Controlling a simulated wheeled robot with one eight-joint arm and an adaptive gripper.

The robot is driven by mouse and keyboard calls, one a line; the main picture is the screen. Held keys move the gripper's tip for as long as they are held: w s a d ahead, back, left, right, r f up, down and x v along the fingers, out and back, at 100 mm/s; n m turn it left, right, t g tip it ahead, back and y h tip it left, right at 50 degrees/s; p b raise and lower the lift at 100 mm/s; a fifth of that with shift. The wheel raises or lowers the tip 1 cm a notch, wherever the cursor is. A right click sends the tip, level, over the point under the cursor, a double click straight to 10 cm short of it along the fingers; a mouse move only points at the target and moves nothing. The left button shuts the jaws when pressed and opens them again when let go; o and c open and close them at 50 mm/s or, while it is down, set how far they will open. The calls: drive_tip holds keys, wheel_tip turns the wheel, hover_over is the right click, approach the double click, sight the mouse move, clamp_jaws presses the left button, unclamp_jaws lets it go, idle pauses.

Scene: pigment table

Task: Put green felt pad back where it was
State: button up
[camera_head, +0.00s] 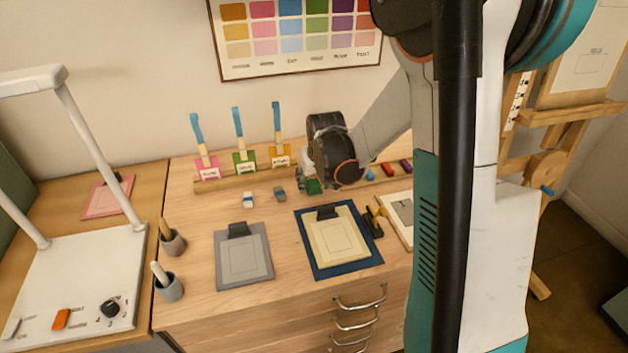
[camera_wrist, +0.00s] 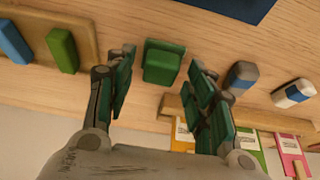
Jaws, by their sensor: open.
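The green felt pad (camera_wrist: 162,62), a green block on a darker green base, is on the wooden table in the wrist view. It lies between the two fingertips of my gripper (camera_wrist: 161,66), with a gap visible on each side. My gripper is open and pointed down at the pad. In the head view my gripper (camera_head: 308,183) is low over the back of the table, and a bit of green pad (camera_head: 314,186) shows at its fingers. The gripper hides most of the pad there.
A wooden tray (camera_wrist: 88,22) with a green block (camera_wrist: 62,50) and a blue block (camera_wrist: 14,42) is beside the pad. A grey block (camera_wrist: 241,76) and a white-blue block (camera_wrist: 293,93) lie on the other side. A label rack (camera_head: 229,179) holds three brushes. Clipboards (camera_head: 243,282) lie in front.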

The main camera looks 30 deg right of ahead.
drive_tip(key=p+v, duration=0.4)
drive_tip(key=v, duration=0.8)
drive_tip(key=s+a+r+t, duration=0.1)
drive_tip(key=s+a+r, duration=0.2)
drive_tip(key=s, duration=0.3)
drive_tip(key=s+a+r+n, duration=0.1)
drive_tip(key=s+a+r, duration=0.2)
drive_tip(key=s, duration=0.4)
drive_tip(key=s+a+r+n+t+y, duration=0.1)
drive_tip(key=s+a+r, duration=0.2)
drive_tip(key=s+a, duration=0.2)
drive_tip(key=shift+s+r+t, duration=0.3)
drive_tip(key=shift+s+r, duration=0.05)
drive_tip(key=shift+s, duration=0.55)
drive_tip(key=shift+a, duration=0.15)
